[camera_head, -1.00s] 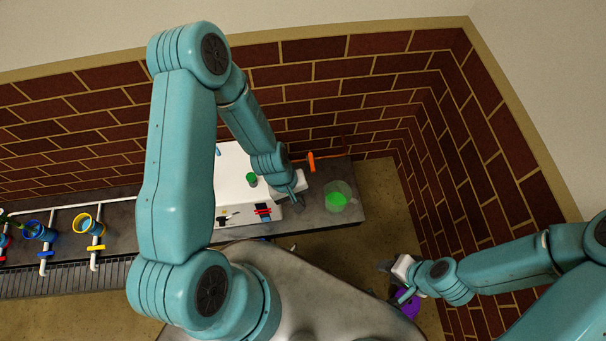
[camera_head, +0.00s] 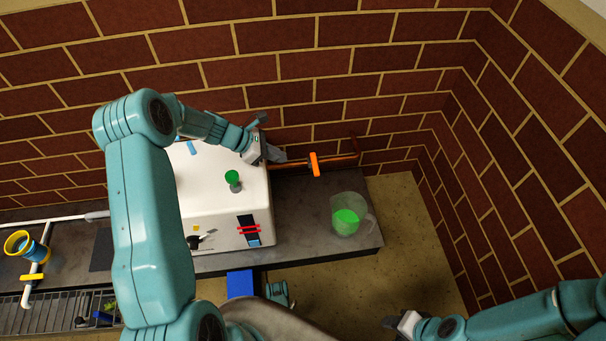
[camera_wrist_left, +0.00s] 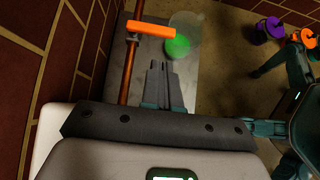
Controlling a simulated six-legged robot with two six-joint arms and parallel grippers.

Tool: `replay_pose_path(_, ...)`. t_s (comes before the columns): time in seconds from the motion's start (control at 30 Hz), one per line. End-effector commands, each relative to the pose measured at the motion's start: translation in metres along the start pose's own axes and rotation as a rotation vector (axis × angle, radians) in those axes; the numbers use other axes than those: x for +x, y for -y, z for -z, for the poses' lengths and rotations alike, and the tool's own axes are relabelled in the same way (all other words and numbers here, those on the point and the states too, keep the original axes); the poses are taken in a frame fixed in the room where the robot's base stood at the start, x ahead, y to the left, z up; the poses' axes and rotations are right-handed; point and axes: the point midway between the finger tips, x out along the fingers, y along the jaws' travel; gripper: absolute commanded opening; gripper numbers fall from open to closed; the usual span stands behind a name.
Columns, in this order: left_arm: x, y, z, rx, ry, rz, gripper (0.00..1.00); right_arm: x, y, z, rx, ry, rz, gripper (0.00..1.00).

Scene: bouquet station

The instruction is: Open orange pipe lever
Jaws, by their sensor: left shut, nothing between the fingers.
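The orange lever (camera_head: 315,164) sits on a copper pipe (camera_head: 342,160) that runs along the brick wall above the right end of the counter. In the left wrist view the lever (camera_wrist_left: 150,29) lies across the pipe (camera_wrist_left: 129,65), ahead of the fingertips. My left gripper (camera_head: 280,156) is just left of the lever, close to the pipe and apart from the lever. Its fingers (camera_wrist_left: 164,66) are together with nothing between them. My right gripper (camera_head: 405,322) is low at the bottom edge, far from the lever; its fingers are too small and partly cut off to judge.
A clear jug (camera_head: 350,218) with green liquid stands below the lever. The counter (camera_head: 300,205) is bare between them. A blue-and-yellow cup (camera_head: 30,248) is at far left.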

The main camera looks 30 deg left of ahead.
Motion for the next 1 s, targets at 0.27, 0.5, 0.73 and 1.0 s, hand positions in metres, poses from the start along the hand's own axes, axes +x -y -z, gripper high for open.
replay_pose_path(0.27,0.000,0.001,-0.001,0.002,-0.001,0.001,0.00,-0.001,0.000,0.000,0.000,0.000,0.000,0.43)
replay_pose_path(0.5,0.032,0.001,0.002,0.005,-0.002,0.004,0.00,0.011,-0.005,0.003,0.006,-0.007,-0.001,0.43)
replay_pose_path(0.73,0.075,0.001,0.002,0.005,-0.003,0.003,0.00,0.024,-0.013,0.007,0.017,-0.017,-0.002,0.43)
replay_pose_path(1.0,0.099,0.001,0.000,0.004,-0.003,0.001,0.00,0.030,-0.017,0.009,0.023,-0.023,-0.003,0.43)
